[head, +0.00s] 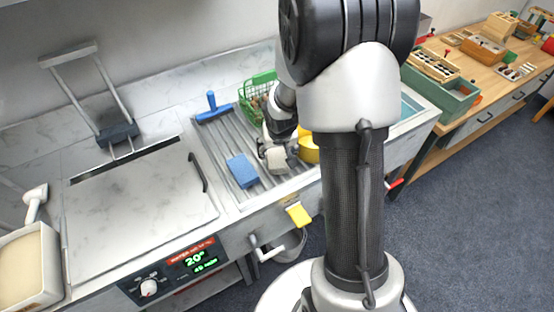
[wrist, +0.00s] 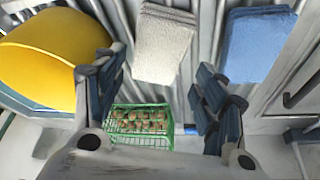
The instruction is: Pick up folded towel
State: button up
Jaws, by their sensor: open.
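The folded towel (wrist: 162,42) is a pale grey-beige, rough-textured pad on the ribbed metal drainer. In the wrist view it lies at the top middle, just beyond the gap between my fingertips. My gripper (wrist: 160,82) is open, with one finger on each side and nothing held between them. In the head view my gripper (head: 273,148) is low over the drainer, and it and my arm make the towel hard to pick out. I cannot tell the height between fingers and towel.
A green basket of chestnuts (head: 247,90) is behind. A blue-handled tool (head: 212,108) lies at the drainer's back left.

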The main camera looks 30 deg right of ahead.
aim_at(277, 155)
jog(key=b+x, duration=0.2)
jog(key=x, duration=0.3)
jog(key=shift+s+d+f, duration=0.1)
jog(key=shift+s+f, duration=0.05)
jog(key=shift+s, duration=0.05)
jog(key=shift+c, duration=0.5)
jog(key=c, duration=0.8)
